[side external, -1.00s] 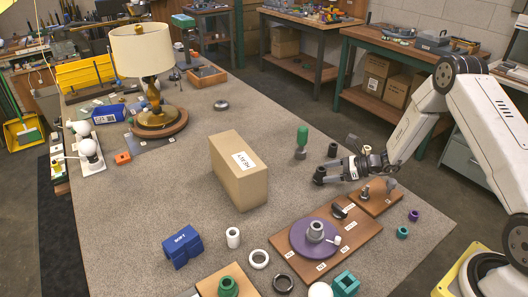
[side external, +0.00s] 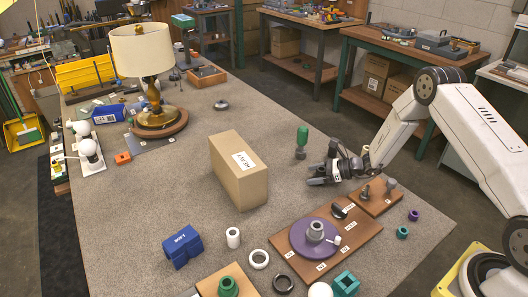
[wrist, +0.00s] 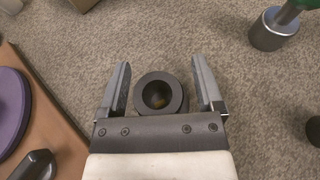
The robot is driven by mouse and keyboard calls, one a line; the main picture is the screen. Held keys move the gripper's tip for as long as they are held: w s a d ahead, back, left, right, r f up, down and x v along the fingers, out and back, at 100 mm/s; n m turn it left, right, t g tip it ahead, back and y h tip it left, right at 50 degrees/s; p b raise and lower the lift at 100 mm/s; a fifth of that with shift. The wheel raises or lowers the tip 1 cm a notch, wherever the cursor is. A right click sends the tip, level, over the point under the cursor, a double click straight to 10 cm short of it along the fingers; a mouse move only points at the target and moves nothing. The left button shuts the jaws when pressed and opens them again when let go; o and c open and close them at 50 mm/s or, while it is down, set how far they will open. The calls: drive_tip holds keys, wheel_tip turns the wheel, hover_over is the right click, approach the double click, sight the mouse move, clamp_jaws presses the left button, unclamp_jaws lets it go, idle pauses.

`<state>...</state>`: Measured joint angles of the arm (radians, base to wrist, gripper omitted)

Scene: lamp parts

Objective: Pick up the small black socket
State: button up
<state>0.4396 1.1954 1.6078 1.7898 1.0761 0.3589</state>
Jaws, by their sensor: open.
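The small black socket (wrist: 162,94) is a short dark ring with a round hole facing up, seen in the wrist view. It stands on the grey work surface between the two fingers of my gripper (wrist: 160,64). The fingers are apart, with a gap on each side of the socket. In the side view my gripper (side external: 316,174) is low over the table, and its dark fingers largely hide the socket.
A green-topped metal piece (side external: 302,142) stands just behind my gripper. A cardboard box (side external: 238,170) is to the left. A wooden board with a purple disc (side external: 300,240) and a small wooden block with metal posts (side external: 375,198) are in front.

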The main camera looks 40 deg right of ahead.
sight(315, 176)
clamp_jaws()
drive_tip(key=shift+r, duration=0.15)
idle(0.4)
drive_tip(key=shift+r, duration=1.5)
drive_tip(key=s+a+r, duration=0.1)
drive_tip(key=s+r, duration=0.8)
drive_tip(key=s, duration=0.5)
drive_tip(key=shift+a+r, duration=0.35)
drive_tip(key=shift+r, duration=0.05)
